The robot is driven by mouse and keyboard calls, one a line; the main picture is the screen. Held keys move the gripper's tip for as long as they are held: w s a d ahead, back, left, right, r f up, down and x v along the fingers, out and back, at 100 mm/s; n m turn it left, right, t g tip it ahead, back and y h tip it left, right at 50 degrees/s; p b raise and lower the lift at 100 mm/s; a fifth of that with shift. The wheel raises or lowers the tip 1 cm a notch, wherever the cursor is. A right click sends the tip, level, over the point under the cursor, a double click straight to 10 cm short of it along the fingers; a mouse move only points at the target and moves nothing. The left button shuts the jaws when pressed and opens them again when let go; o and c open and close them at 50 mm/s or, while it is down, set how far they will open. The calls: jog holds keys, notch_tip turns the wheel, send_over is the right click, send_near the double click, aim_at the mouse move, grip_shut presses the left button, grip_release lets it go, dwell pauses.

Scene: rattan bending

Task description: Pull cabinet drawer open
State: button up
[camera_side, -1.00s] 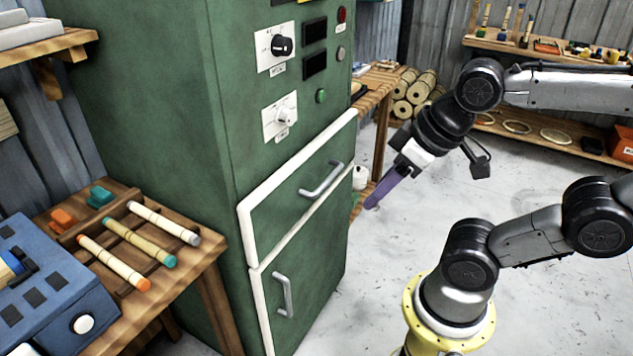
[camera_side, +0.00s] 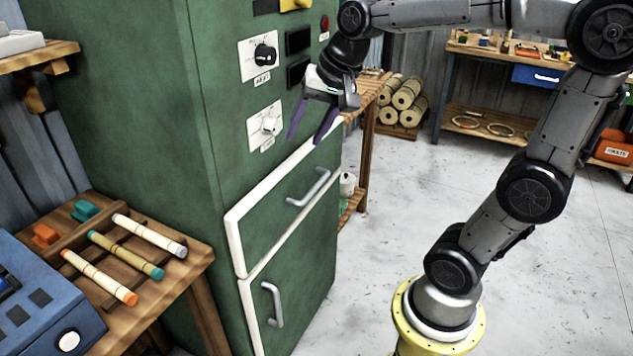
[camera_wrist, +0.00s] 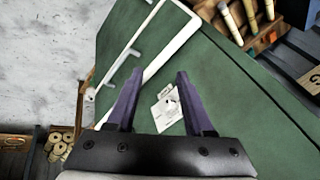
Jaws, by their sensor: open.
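The green cabinet (camera_side: 200,180) stands at the centre left in the side view. Its upper drawer (camera_side: 270,215) has a white-edged front and a grey bar handle (camera_side: 308,188), and looks shut. A lower door (camera_side: 300,285) with its own upright handle (camera_side: 273,304) is below. My gripper (camera_side: 307,138) is open and empty, its purple fingers pointing down beside the lower knob panel, above the drawer handle and apart from it. In the wrist view my gripper (camera_wrist: 154,100) shows both fingers spread, with the drawer handle (camera_wrist: 124,76) left of the left finger.
The cabinet carries a HEAT knob panel (camera_side: 262,55) and a lower knob panel (camera_side: 264,126). A wooden table (camera_side: 190,268) with several capped sticks and a blue box (camera_side: 45,295) stands at left. Rolled bundles (camera_side: 403,100) lie behind.

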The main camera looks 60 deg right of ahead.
jog(key=w+d+f+m+g, duration=0.2)
jog(key=w+d+f+m, duration=0.35)
jog(key=d, duration=0.55)
jog(key=m+g, duration=0.1)
jog(key=m, duration=0.1)
send_near(316, 185)
jog(key=f, duration=0.2)
jog(key=w+f, duration=0.1)
jog(key=f, duration=0.5)
jog(key=shift+w+f, duration=0.15)
jog(key=shift+w, duration=0.1)
jog(key=shift+c, duration=0.2)
grip_shut()
